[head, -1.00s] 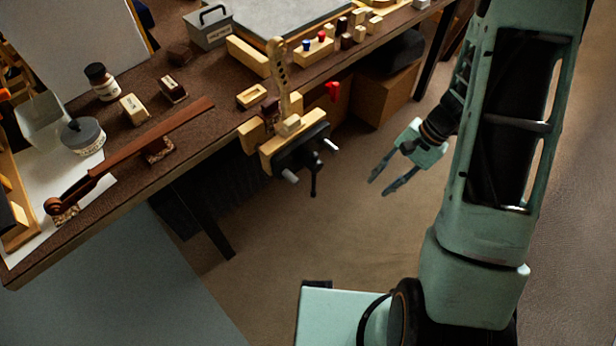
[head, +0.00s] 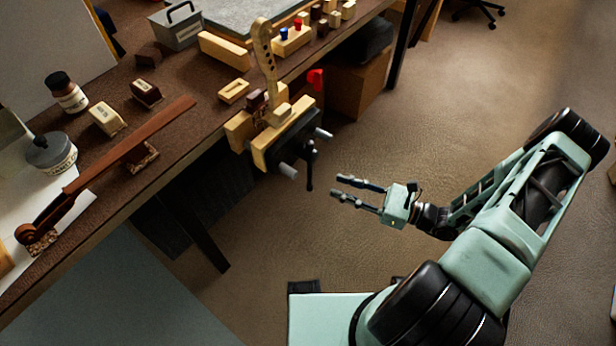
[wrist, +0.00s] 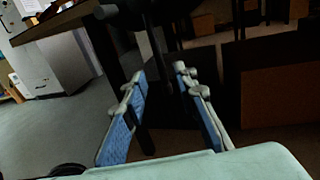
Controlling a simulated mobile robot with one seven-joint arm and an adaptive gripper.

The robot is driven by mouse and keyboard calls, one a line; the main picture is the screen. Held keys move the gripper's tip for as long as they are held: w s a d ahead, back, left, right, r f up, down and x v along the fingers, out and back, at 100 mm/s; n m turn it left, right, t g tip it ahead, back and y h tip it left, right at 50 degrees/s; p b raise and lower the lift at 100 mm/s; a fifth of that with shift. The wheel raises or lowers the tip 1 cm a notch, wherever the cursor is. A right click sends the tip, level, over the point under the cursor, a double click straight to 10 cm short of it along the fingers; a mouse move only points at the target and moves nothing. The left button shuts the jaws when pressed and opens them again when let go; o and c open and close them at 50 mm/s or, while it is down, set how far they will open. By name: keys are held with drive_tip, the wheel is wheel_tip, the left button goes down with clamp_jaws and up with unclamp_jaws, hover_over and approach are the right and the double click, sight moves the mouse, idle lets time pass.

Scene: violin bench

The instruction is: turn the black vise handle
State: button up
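The black vise handle (head: 310,166) hangs roughly upright on the front of the vise (head: 284,136), which is fixed to the bench's front edge. The vise has pale wooden jaws with a scroll-ended violin neck (head: 264,55) standing between them. My gripper (head: 340,186) is just to the right of the handle in the head view, apart from it, with its fingers pointing left toward it. The two fingers are spread with nothing between them.
The bench (head: 180,100) carries a fingerboard-like dark wooden strip (head: 130,145), jars, small blocks and a grey metal box (head: 177,24). A cardboard box (head: 357,85) stands under the bench. The floor right of the vise is open.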

sight(310, 188)
drive_tip(key=b+x, duration=0.1)
drive_tip(key=x, duration=0.8)
drive_tip(key=shift+w+a, duration=0.1)
drive_tip(key=shift+a, duration=0.25)
clamp_jaws()
